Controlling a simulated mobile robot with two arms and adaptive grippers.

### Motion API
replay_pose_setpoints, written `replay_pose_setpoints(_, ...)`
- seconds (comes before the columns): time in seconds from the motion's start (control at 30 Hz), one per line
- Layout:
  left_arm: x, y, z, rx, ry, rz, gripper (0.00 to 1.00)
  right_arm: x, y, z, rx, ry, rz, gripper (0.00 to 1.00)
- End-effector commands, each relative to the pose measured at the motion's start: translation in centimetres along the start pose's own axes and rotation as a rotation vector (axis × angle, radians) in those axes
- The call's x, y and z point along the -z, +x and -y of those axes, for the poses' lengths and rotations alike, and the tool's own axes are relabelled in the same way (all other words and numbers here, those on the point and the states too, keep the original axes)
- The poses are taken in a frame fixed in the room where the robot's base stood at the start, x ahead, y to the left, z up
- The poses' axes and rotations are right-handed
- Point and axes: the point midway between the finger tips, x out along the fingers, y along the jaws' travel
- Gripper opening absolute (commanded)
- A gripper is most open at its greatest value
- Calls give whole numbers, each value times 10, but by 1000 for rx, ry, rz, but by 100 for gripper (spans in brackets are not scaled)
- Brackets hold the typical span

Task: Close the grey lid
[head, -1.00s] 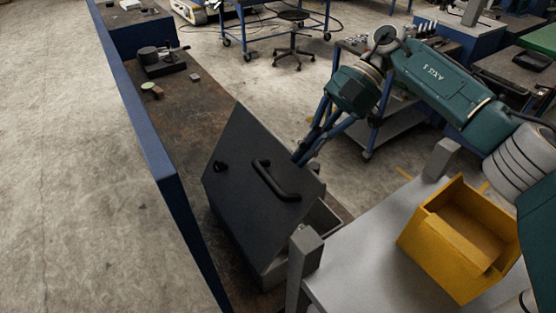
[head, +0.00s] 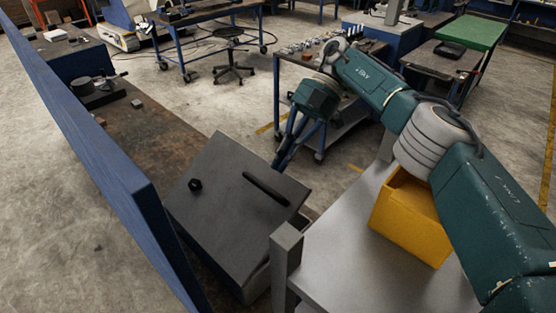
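The dark grey lid (head: 235,220) is a flat, slanted panel with a black bar handle (head: 265,188) and a small black knob (head: 195,185). It stands tilted over a grey box (head: 257,284), whose side shows below the lid's lower right. The box's inside is mostly hidden. My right gripper (head: 279,164) points down at the lid's far upper right edge, with its fingertips close to or just behind that edge. I cannot tell whether it touches the lid, or whether its fingers are apart. My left gripper is not in view.
The box stands on a brown worktop (head: 150,135) with a blue side panel (head: 85,130) at left. A grey table (head: 350,260) with upright corner posts holds a yellow bin (head: 410,225) under my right arm. A black device (head: 97,90) sits farther back.

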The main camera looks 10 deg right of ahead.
Motion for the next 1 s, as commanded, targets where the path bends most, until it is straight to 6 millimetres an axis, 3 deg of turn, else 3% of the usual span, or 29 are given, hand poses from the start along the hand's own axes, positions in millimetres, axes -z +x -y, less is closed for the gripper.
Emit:
replay_pose_setpoints(0.47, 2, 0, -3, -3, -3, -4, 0, 4, -4, 0, -2, -2, 1, 0)
replay_pose_setpoints(0.83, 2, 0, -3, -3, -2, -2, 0, 54, -54, -1, -3, 1, 6, 0)
replay_pose_setpoints(1.0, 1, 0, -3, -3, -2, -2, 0, 61, -57, 0, 9, 1, 1, 0)
